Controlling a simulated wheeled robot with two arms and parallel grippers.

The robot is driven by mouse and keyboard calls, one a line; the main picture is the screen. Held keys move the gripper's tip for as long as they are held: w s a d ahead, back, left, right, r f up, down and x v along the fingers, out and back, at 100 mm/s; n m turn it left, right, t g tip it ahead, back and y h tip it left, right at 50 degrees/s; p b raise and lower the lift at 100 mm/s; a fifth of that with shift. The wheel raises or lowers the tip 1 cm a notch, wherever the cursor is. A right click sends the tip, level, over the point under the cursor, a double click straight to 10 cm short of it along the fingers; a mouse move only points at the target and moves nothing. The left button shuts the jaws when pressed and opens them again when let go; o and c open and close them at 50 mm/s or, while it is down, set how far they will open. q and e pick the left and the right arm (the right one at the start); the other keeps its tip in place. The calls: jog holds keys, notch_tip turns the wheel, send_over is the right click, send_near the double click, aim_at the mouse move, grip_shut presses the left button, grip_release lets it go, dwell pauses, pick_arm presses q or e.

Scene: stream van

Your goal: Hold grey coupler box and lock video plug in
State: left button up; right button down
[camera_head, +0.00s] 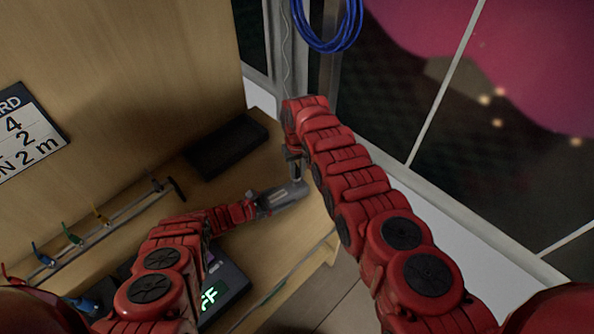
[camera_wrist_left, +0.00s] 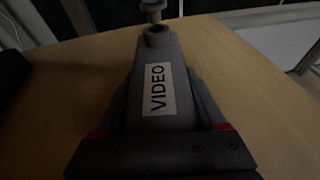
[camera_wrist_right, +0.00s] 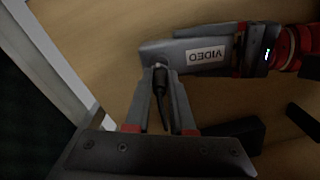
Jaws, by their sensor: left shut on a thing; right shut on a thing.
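The grey coupler box (camera_head: 287,197), labelled VIDEO, lies near the right end of the wooden desk. It fills the middle of the left wrist view (camera_wrist_left: 157,115) and shows in the right wrist view (camera_wrist_right: 190,56). My left gripper (camera_head: 258,204) is shut on it. My right gripper (camera_head: 295,158) is shut on the dark video plug (camera_wrist_right: 160,82) and points down at the box's free end. In the left wrist view, the plug's metal tip (camera_wrist_left: 152,10) is just beyond the round socket (camera_wrist_left: 157,38); I cannot tell if they touch. The fingers partly hide the plug.
A black box (camera_head: 227,146) sits at the back of the desk. A rail with coloured plugs (camera_head: 100,216) is at the left. A lit screen device (camera_head: 222,290) is beneath my left arm. Blue cable (camera_head: 328,30) hangs by the window.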

dwell(0.8)
pick_arm(q)
jog(key=o, duration=1)
jog(key=c, duration=1)
